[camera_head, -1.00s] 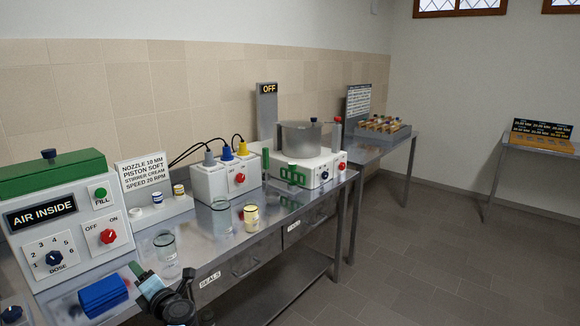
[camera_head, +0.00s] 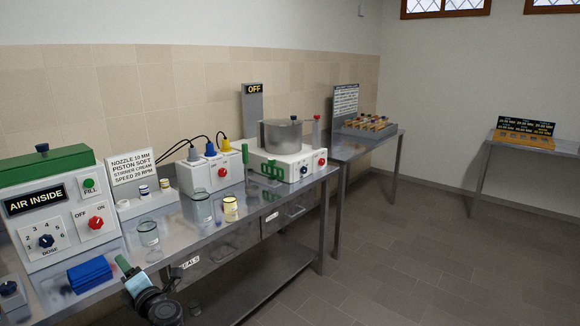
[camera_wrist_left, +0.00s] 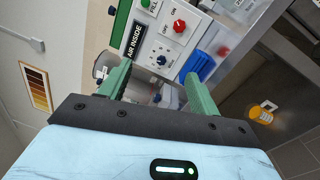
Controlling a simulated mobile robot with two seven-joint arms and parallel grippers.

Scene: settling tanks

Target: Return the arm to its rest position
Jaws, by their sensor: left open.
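My left gripper (camera_head: 123,264) shows at the lower left of the head view, at the front edge of the steel table (camera_head: 207,255). Its green fingers and pale blue body are seen partly from behind, and the dark wrist shows below. In the left wrist view my left gripper (camera_wrist_left: 158,84) is open, with its two green fingers apart and nothing between them. A blue block (camera_head: 90,273) lies on the table to the left of the gripper, apart from it. My right gripper is in neither view.
The AIR INSIDE machine (camera_head: 66,222) stands behind the block. Glass beakers (camera_head: 148,233) and a yellow-banded jar (camera_head: 230,209) stand along the table. A white mixer base (camera_head: 288,163) is farther back. The floor (camera_head: 400,255) at right is clear.

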